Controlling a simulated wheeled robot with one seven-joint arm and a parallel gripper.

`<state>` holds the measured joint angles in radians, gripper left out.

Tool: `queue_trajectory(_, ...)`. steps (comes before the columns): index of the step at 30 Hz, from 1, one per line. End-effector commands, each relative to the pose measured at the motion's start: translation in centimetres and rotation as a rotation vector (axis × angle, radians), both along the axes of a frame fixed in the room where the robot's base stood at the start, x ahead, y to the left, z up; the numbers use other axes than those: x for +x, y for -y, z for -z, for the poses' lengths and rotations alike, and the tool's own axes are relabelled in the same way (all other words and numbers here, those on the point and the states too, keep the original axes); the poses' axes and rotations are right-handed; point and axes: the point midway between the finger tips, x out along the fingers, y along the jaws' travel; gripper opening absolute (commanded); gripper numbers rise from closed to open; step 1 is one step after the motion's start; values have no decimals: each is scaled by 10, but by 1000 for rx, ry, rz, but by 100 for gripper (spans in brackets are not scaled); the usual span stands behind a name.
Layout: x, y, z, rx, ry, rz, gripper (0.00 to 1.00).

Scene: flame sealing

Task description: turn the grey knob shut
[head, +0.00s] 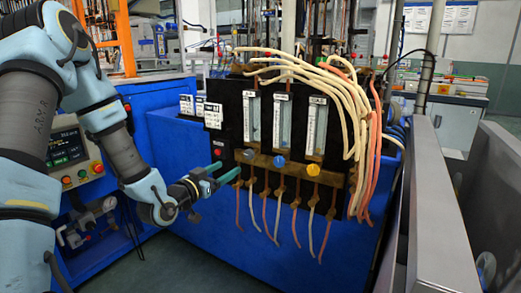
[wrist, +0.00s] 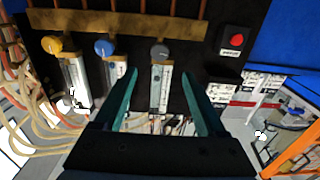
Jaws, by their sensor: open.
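The grey knob (head: 248,155) sits at the left end of a brass bar on the black flow-meter panel (head: 233,110). A blue knob (head: 279,161) and a yellow knob (head: 313,170) sit to its right. My gripper (head: 226,172) is open, with teal fingers, just left of and a little below the grey knob in the head view. In the wrist view the picture is upside down; the grey knob (wrist: 159,51) lies beyond and between the two open fingers (wrist: 162,100), apart from them. The blue knob (wrist: 104,48) and yellow knob (wrist: 51,44) are to its left there.
A red button (wrist: 236,40) is on the panel near the grey knob. Pale and orange hoses (head: 350,100) hang over the panel's right side. Thin tubes hang below the brass bar (head: 262,160). A blue cabinet (head: 180,150) stands behind; a control box (head: 68,150) is at left.

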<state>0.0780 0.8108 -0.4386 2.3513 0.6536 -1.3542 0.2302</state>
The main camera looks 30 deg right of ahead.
Motion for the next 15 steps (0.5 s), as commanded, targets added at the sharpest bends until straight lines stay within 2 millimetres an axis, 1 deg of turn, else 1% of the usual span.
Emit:
queue_trajectory(2,3,3,0,-1,0,-1,74)
queue_trajectory(5,8,14,0,-2,1,1,74)
queue_trajectory(15,38,69,0,-2,0,1,74)
